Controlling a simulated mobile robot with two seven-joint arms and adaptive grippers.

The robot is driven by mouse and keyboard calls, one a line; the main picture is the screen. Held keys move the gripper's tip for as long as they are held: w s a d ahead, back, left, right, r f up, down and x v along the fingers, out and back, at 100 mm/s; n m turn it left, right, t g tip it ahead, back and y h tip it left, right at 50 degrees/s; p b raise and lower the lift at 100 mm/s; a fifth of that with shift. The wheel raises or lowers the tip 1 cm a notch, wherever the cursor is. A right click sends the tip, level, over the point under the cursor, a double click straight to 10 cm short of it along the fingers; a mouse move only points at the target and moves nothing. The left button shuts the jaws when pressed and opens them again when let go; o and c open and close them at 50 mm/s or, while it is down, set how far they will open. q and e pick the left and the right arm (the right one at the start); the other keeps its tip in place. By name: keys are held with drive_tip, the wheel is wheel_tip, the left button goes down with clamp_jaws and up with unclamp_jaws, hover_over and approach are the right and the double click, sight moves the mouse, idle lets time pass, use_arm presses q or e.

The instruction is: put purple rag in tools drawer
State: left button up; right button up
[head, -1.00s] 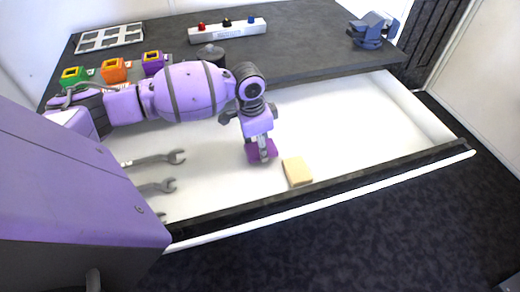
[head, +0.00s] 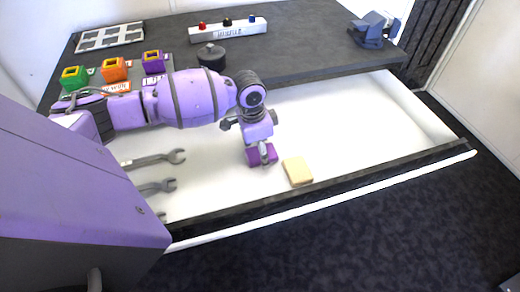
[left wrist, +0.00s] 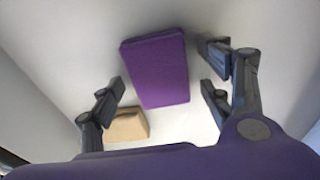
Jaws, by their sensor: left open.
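The purple rag (head: 269,157) is a folded block inside the open white drawer (head: 350,115), left of the tan sponge-like block. My left gripper (head: 262,150) is right above the rag and hides part of it. In the left wrist view the rag (left wrist: 158,68) lies between and beyond the spread fingers of the left gripper (left wrist: 163,86), with gaps on both sides. The left gripper is open. My right gripper is out of view.
A tan block (head: 297,171) lies near the drawer's front wall and also shows in the left wrist view (left wrist: 127,125). Several wrenches (head: 155,160) lie at the drawer's left. The drawer's right part is clear. Coloured boxes (head: 114,70) and a black lidded pot (head: 211,56) stand on the worktop.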

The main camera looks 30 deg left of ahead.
sight(256, 154)
use_arm(q)
wheel_tip(256, 154, up, 12)
drive_tip(key=s+p, duration=0.1)
drive_tip(key=shift+a, duration=0.45)
drive_tip(key=shift+r, duration=0.1)
idle(1.0)
